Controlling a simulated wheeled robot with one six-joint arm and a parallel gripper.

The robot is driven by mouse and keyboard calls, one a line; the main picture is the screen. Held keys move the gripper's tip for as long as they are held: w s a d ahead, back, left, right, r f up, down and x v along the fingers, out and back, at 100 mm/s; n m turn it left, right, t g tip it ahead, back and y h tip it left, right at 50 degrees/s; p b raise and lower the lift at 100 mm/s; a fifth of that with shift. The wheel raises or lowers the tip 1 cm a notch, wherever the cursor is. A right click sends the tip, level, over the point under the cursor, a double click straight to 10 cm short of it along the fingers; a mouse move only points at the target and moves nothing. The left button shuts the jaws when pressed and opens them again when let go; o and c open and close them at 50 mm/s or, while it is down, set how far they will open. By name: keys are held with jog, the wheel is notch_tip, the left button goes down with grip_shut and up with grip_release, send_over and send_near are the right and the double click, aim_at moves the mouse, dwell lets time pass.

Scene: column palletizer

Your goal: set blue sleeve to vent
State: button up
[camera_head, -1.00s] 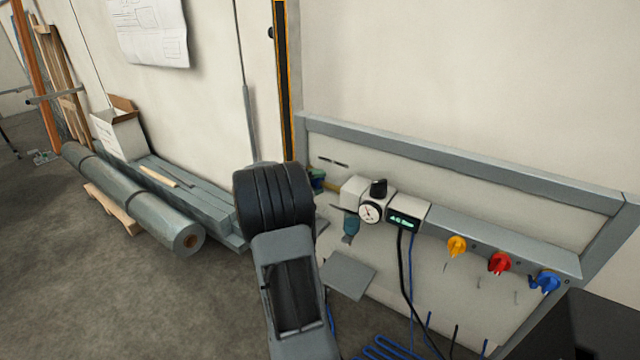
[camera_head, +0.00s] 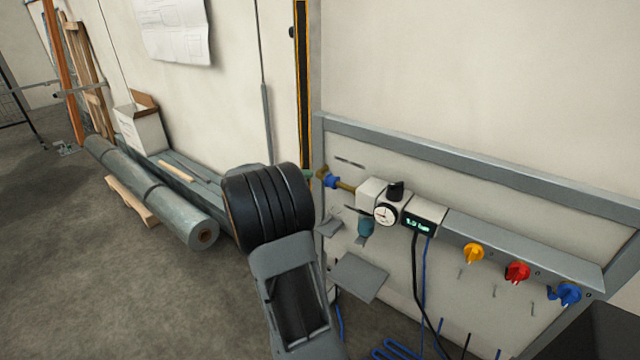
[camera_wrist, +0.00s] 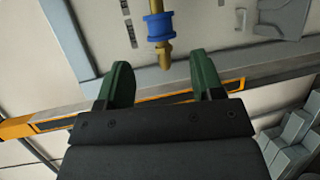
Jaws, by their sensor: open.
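The blue sleeve (camera_head: 331,181) sits around a brass pipe at the left end of the valve unit on the wall panel. It also shows in the wrist view (camera_wrist: 160,27), top centre, with the brass pipe end below it. My gripper (camera_wrist: 164,72) is open and empty, its two green fingers apart below the sleeve and not touching it. The brass end points into the gap between the fingers. In the head view my arm hides most of the gripper; a bit of green shows just left of the sleeve. I cannot read the sleeve's setting.
Right of the sleeve are a round gauge (camera_head: 386,214) and a lit display (camera_head: 418,225) that seems to read 1.9 bar. A grey shelf plate (camera_head: 358,277) juts out below.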

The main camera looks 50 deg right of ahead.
jog(key=shift+v, duration=2.2)
jog(key=s+a+f+n+t+y+p, duration=0.2)
jog(key=s+a+f+n+y, duration=0.15)
jog(key=a+f+y, duration=0.35)
jog(key=s+a+r+t+y+p, duration=0.3)
jog(key=a+r+p, duration=0.3)
jog(key=a, duration=0.6)
jog(key=s+a+r+t+y+p, duration=0.3)
jog(key=a+r+p, duration=0.3)
jog(key=a+r, duration=0.4)
jog(key=shift+s+a+r+t+y, duration=0.25)
jog(key=shift+a+r+t+y, duration=0.1)
jog(key=shift+a+t+y, duration=0.7)
jog(key=shift+a+r+n, duration=0.2)
jog(key=shift+a+n, duration=0.05)
